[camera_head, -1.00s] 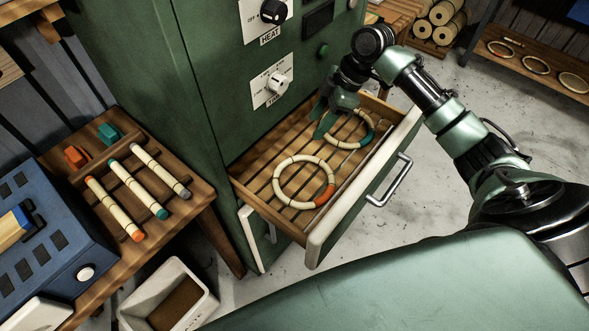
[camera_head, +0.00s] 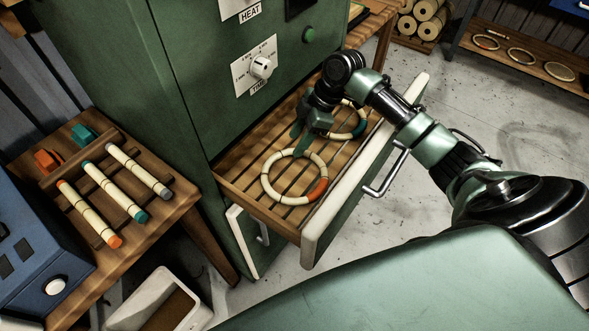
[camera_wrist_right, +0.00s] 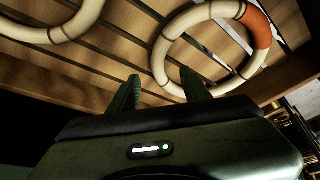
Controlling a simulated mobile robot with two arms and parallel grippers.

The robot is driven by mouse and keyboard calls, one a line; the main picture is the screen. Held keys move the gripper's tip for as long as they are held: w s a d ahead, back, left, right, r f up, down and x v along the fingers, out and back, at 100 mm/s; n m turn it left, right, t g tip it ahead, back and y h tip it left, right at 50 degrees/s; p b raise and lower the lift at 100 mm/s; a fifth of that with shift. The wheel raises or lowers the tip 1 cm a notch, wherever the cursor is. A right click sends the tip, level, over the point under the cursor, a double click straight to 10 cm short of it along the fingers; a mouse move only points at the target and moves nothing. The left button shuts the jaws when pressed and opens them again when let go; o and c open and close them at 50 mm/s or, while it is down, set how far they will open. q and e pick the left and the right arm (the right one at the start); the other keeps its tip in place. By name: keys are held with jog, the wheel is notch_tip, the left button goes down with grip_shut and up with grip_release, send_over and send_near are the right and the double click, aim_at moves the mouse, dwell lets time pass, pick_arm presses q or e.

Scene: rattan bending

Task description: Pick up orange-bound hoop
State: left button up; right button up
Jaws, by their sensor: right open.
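The orange-bound hoop (camera_head: 294,202) lies flat on the slatted floor of the open drawer, its orange binding on the right side. It also shows in the right wrist view (camera_wrist_right: 163,62), ahead of the fingers. A second hoop with teal binding (camera_head: 359,128) lies farther back in the drawer, partly hidden by my right arm. My right gripper (camera_head: 302,142) is open and empty, pointing down just behind the far rim of the orange-bound hoop. In the right wrist view its two fingers (camera_wrist_right: 160,92) are spread near that hoop's rim; I cannot tell if they touch. My left gripper is not in view.
The drawer's white-edged front (camera_head: 365,170) and metal handle (camera_head: 386,180) stand out from the green cabinet (camera_head: 160,90). A wooden rack (camera_head: 165,217) with several bound canes is at left. A light bin (camera_head: 140,300) stands on the floor below.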

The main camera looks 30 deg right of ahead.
aim_at(292, 149)
jog(key=x, duration=0.3)
jog(key=shift+f, duration=0.2)
grip_shut()
jog(key=shift+r, duration=0.1)
